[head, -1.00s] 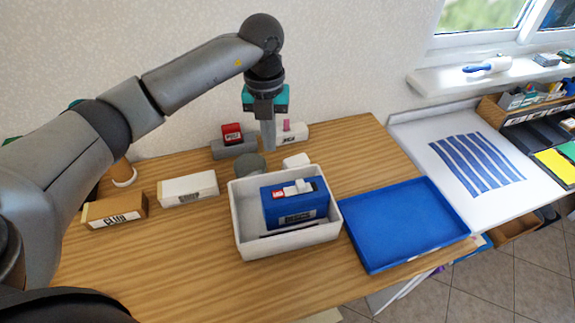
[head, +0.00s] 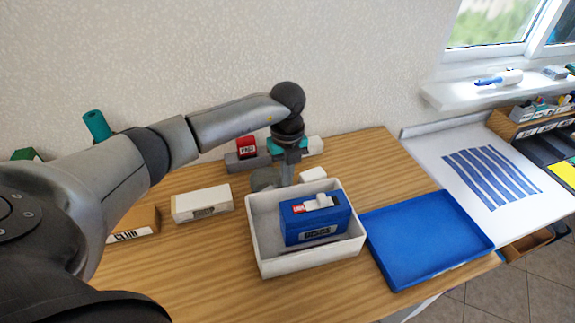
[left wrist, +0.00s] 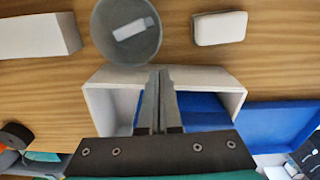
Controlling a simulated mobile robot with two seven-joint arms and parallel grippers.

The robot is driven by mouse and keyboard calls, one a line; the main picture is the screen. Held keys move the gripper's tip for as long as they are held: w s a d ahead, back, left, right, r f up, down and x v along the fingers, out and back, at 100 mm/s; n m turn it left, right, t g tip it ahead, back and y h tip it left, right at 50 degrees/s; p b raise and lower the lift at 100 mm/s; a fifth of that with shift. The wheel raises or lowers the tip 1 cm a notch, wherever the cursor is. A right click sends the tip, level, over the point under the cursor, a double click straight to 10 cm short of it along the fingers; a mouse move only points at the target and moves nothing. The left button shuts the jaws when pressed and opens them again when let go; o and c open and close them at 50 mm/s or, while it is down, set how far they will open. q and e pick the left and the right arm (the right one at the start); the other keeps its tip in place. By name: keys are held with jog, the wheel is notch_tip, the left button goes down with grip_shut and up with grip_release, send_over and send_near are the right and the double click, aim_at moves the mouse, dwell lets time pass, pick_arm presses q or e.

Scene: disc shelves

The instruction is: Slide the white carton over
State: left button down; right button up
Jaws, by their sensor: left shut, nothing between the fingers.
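A long white carton (head: 202,203) with a label on its front lies on the wooden table, left of the white bin. It also shows at the left of the left wrist view (left wrist: 35,37). A smaller white block (head: 313,173) lies behind the bin and shows at the upper right of the left wrist view (left wrist: 218,28). My left gripper (head: 286,181) points down by the bin's far side, right of the long carton. Its fingers (left wrist: 160,75) are together with nothing between them. My right gripper is not in view.
The white bin (head: 255,244) holds a blue box (head: 317,218) with small items on top. A grey round pot (head: 263,179) stands behind it. A blue tray (head: 425,240) lies to the right, a brown CLUB box (head: 146,223) to the left. The front left tabletop is clear.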

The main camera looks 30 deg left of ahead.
pick_arm(q)
jog(key=shift+f, duration=0.75)
jog(key=shift+d, duration=0.1)
